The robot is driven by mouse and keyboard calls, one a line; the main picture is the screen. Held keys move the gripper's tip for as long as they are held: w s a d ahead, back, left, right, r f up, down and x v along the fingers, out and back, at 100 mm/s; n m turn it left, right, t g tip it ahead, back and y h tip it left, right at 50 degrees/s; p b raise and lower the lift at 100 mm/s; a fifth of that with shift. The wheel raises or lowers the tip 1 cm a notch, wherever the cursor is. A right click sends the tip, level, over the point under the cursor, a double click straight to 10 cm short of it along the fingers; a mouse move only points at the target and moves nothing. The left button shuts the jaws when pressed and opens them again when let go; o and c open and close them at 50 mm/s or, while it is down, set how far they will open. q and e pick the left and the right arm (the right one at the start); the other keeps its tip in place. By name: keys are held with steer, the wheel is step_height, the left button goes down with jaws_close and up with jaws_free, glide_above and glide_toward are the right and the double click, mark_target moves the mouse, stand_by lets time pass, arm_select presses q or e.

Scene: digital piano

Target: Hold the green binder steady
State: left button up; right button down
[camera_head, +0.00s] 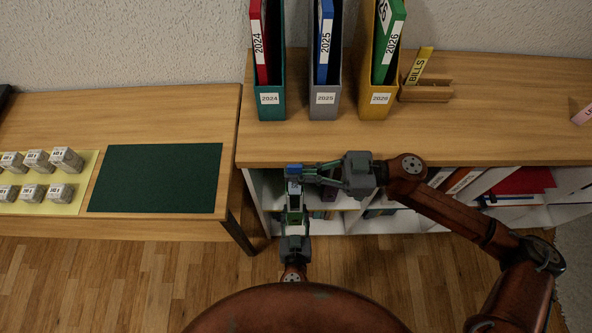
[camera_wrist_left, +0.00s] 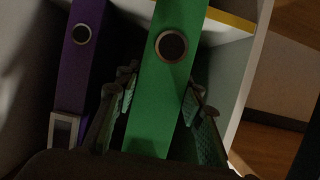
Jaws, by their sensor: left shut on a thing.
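The green binder (camera_wrist_left: 155,100) stands in the shelf under the desk top, with its round finger hole facing me in the left wrist view. My left gripper (camera_wrist_left: 158,105) has a finger on each side of its spine and is shut on it. In the head view my left gripper (camera_head: 293,222) reaches up to the shelf front, with a bit of green between its fingers. My right gripper (camera_head: 298,174) comes in from the right just above it and has a small blue and whitish thing (camera_head: 293,170) at its fingertips. Most of the green binder is hidden in the head view.
A purple binder (camera_wrist_left: 80,60) stands left of the green one. The shelf's white side wall (camera_wrist_left: 250,70) is close on the right. Above, the wooden top (camera_head: 440,145) carries teal, grey and yellow file holders and a BILLS block (camera_head: 425,90). Its front edge is close to my right gripper.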

mark_target(296, 194)
steer(key=shift+f, duration=3.75)
stand_by(1.6)
steer(key=c, duration=2.1)
jaws_free()
steer(key=shift+r, duration=0.2)
steer(key=shift+r, duration=2.85)
